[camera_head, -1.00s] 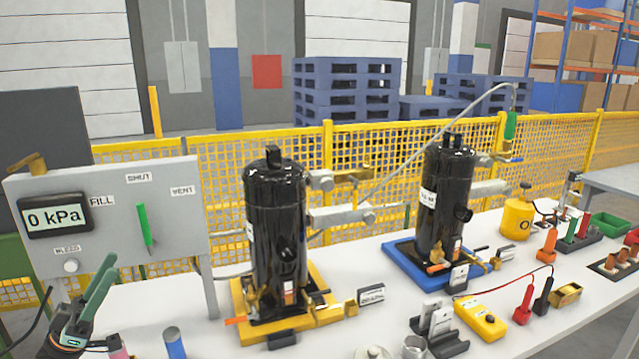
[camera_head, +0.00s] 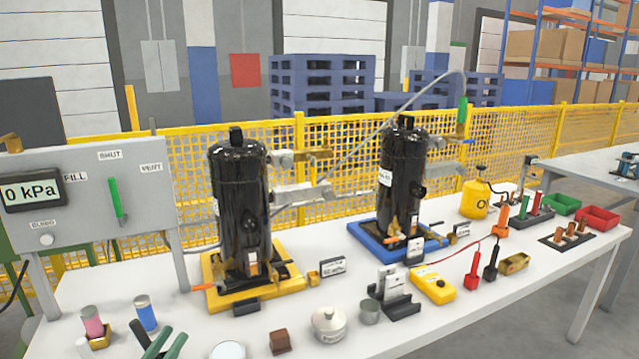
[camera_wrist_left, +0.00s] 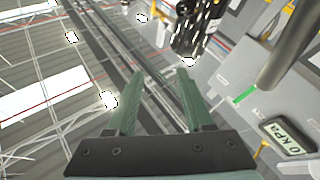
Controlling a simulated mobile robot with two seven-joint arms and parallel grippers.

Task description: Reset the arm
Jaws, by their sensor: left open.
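My left gripper (camera_head: 163,345) shows at the bottom edge of the head view, with its two green fingers apart. In the left wrist view, the gripper (camera_wrist_left: 158,85) has a clear gap between its fingers and nothing in it. The arm behind it is out of the head view. The wrist view looks tilted, with the ceiling, a dark compressor (camera_wrist_left: 198,25) and the gauge panel (camera_wrist_left: 225,80) in sight. My right gripper shows in neither view.
The white table (camera_head: 330,240) bears a black compressor (camera_head: 240,200) on a yellow base and another (camera_head: 400,180) on a blue base. The gauge panel (camera_head: 90,200) stands at left. Cylinders (camera_head: 145,312), a lidded pot (camera_head: 328,324) and a yellow meter (camera_head: 434,284) lie near the front.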

